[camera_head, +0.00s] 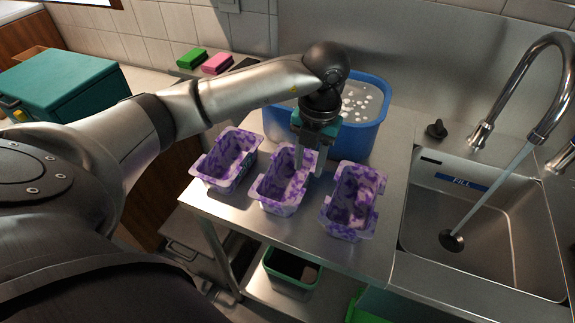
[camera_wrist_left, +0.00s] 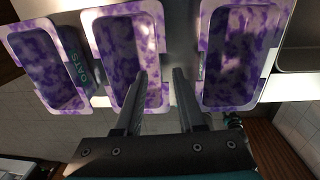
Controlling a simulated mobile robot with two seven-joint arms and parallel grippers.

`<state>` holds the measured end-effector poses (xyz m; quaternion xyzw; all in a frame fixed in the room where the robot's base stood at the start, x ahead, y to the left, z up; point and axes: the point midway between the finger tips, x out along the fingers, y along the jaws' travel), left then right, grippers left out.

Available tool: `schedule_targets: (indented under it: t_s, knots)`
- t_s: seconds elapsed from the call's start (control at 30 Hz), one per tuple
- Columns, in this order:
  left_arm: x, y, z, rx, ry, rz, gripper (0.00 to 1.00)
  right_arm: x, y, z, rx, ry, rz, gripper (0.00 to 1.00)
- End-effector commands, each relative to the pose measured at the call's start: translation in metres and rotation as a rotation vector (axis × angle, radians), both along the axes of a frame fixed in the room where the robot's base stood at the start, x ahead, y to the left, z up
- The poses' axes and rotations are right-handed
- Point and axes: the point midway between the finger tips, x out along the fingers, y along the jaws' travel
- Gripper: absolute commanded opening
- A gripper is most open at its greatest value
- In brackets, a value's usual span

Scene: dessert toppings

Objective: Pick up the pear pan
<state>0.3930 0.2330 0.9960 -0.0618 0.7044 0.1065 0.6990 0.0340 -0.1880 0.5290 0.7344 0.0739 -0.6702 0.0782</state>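Three pans smeared with purple stand in a row on the steel counter: a left pan (camera_head: 228,160), a middle pan (camera_head: 283,190) and a right pan (camera_head: 352,203). I cannot read a pear label on any of them. My left gripper (camera_head: 310,162) is open over the right side of the middle pan. In the left wrist view, its fingers (camera_wrist_left: 160,75) are apart, one over the middle pan (camera_wrist_left: 124,45) and one in the gap beside the right pan (camera_wrist_left: 240,55). The left pan (camera_wrist_left: 48,65) also shows there. I see nothing held. My right gripper is out of view.
A blue tub (camera_head: 369,135) of water with white bits stands right behind the pans. A sink (camera_head: 490,215) with a running tap (camera_head: 535,90) is at the right. Sponges (camera_head: 216,63) lie at the back left, near a teal box (camera_head: 62,85). A green-rimmed bin (camera_head: 291,272) stands below.

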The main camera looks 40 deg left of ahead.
Motion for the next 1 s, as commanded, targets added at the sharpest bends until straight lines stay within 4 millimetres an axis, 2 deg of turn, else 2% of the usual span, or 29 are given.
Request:
schedule_targets:
  t_s: [0.1, 0.33, 0.6, 0.7, 0.93, 1.0]
  knots:
    - [-0.001, 0.000, -0.019, -0.001, 0.002, -0.002, 0.39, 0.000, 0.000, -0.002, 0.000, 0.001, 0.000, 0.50]
    - [0.000, 0.002, -0.034, -0.001, 0.002, -0.002, 0.39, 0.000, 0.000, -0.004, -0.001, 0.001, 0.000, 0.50]
    - [0.002, 0.006, -0.072, -0.002, 0.002, -0.003, 0.39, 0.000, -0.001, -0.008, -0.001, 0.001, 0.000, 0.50]
    - [0.002, 0.007, -0.079, -0.002, 0.001, -0.003, 0.39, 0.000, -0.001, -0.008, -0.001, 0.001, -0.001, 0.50]
    - [0.002, 0.007, -0.079, -0.002, 0.000, -0.003, 0.39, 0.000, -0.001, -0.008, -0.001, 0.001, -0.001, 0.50]
    - [0.002, 0.007, -0.079, -0.002, 0.000, -0.003, 0.31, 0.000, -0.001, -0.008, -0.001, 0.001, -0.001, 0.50]
